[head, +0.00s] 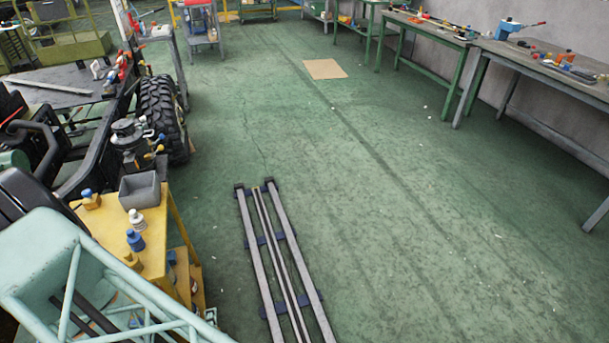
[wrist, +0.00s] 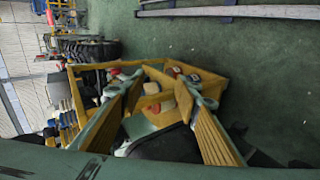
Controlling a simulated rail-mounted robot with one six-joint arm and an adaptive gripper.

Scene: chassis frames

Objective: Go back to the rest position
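My gripper (wrist: 162,90) shows in the wrist view, with two fingers carrying ribbed yellow pads and teal tips. The fingers stand apart, and nothing appears held between them. Behind them is a yellow-framed cart or shelf with small red, white and dark items, too cluttered to tell apart. I cannot tell the distance from the fingers to it. My gripper does not show clearly in the head view.
A yellow cart (head: 152,254) at lower left carries a grey bin (head: 140,190) and small bottles. A dark vehicle chassis (head: 62,112) with a large tyre (head: 163,118) stands behind it. Floor rails (head: 270,240) run forward.

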